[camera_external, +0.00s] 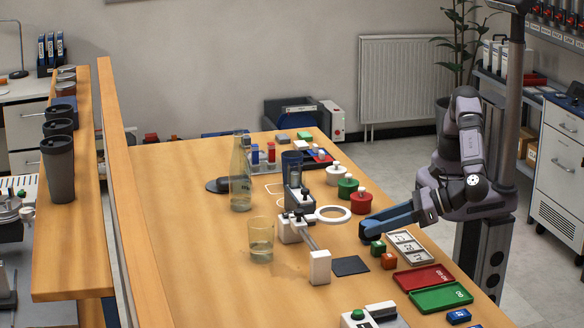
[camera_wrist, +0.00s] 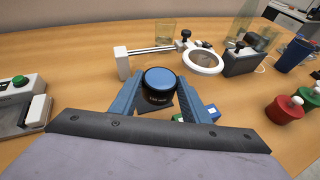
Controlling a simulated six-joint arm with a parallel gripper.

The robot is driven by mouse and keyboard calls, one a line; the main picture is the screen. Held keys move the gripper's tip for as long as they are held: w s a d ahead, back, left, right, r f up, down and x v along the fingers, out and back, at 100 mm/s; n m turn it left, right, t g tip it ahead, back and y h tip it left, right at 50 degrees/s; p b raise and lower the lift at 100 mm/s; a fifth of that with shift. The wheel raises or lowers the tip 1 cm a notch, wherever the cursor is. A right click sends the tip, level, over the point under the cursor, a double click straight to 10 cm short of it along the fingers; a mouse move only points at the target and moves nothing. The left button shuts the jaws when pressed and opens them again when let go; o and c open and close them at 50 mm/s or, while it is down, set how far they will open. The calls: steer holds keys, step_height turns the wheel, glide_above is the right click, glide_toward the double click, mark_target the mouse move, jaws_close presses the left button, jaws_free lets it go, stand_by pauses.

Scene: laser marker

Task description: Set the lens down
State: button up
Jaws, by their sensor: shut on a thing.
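The lens (camera_wrist: 160,84) is a short black cylinder with a blue top and small pale lettering on its side. In the wrist view it sits between the blue fingers of my gripper (camera_wrist: 160,92), which are shut on it. It looks upright. A dark square mat (camera_external: 350,265) lies on the table; part of it shows behind and beside the lens in the wrist view. In the external view my gripper (camera_external: 367,231) is over the table's right side, behind the mat. The lens is hard to make out there. The gap beneath it cannot be judged.
A white ring on a stand (camera_external: 333,214) is left of my gripper. Knobbed red and green pots (camera_external: 361,202) stand behind. A glass (camera_external: 260,240) stands left.

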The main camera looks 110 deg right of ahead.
steer(key=shift+a+r, duration=0.15)
steer(key=shift+r, duration=0.15)
steer(key=shift+d+r+h+p, duration=0.1)
steer(key=shift+d+h+p, duration=0.1)
steer(key=shift+h+p, duration=0.1)
steer(key=x, duration=0.4)
steer(key=p+x, duration=0.1)
steer(key=x, duration=0.3)
steer(key=f+x, duration=0.1)
steer(key=x, duration=0.3)
steer(key=shift+s+a+f+p, duration=0.1)
steer(key=shift+s+a+p, duration=0.05)
steer(key=shift+p, duration=0.25)
steer(key=x, duration=0.3)
steer(key=shift+f+p, duration=0.35)
steer(key=shift+f, duration=0.05)
steer(key=shift+w+f+n, duration=0.25)
steer(key=shift+f+n, duration=0.05)
steer(key=shift+f, duration=0.15)
steer(key=o, duration=1.3)
steer(key=shift+c, duration=0.2)
